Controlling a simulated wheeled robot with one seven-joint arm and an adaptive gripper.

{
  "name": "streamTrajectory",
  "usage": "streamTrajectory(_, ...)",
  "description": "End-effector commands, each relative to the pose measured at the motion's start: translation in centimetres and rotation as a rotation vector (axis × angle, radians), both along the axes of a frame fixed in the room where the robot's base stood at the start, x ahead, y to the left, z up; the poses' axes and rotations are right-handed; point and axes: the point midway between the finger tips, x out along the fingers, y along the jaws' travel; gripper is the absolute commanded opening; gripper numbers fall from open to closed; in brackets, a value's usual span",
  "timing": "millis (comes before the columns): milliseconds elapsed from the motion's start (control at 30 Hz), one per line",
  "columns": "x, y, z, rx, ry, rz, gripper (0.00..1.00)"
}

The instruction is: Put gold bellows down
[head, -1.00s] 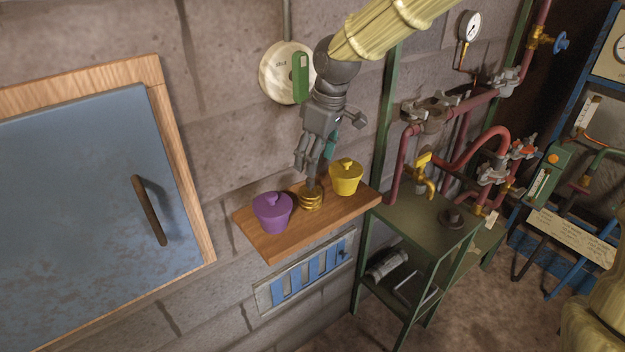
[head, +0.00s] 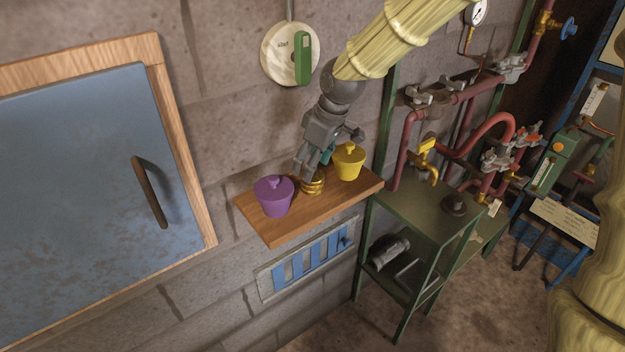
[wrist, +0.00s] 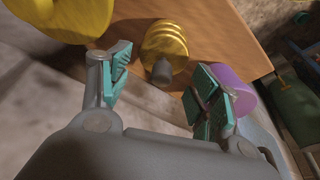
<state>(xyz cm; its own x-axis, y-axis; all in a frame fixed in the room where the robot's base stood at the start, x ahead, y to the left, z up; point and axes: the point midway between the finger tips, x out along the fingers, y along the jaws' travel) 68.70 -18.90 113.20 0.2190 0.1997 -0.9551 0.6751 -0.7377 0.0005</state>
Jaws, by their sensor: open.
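The gold bellows (head: 313,185) stands on a wooden wall shelf (head: 290,229), between a purple lidded pot (head: 273,197) and a yellow lidded pot (head: 348,162). In the wrist view the bellows (wrist: 164,45) shows ribbed gold rings and a dark stub pointing toward my gripper. My gripper (head: 309,174) is just above the bellows. In the wrist view its teal-padded fingers (wrist: 158,88) are spread apart on either side of the stub, with a gap on each side. The head view hides the top of the bellows behind the fingers.
The yellow pot (wrist: 66,18) is close to the left finger and the purple pot (wrist: 232,88) is close behind the right one. A green metal stand (head: 425,215) with red pipes is right of the shelf. A blue wall panel (head: 80,190) is at left.

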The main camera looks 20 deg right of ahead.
Motion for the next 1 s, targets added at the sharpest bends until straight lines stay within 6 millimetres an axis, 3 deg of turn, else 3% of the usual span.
streamTrajectory(500, 0.6, 0.7, -4.5, -0.001, 0.002, 0.0, 0.63)
streamTrajectory(833, 0.7, 0.7, -4.8, -0.001, 0.001, 0.0, 0.63)
streamTrajectory(1000, 0.7, 0.7, -4.8, -0.001, 0.001, 0.0, 0.34)
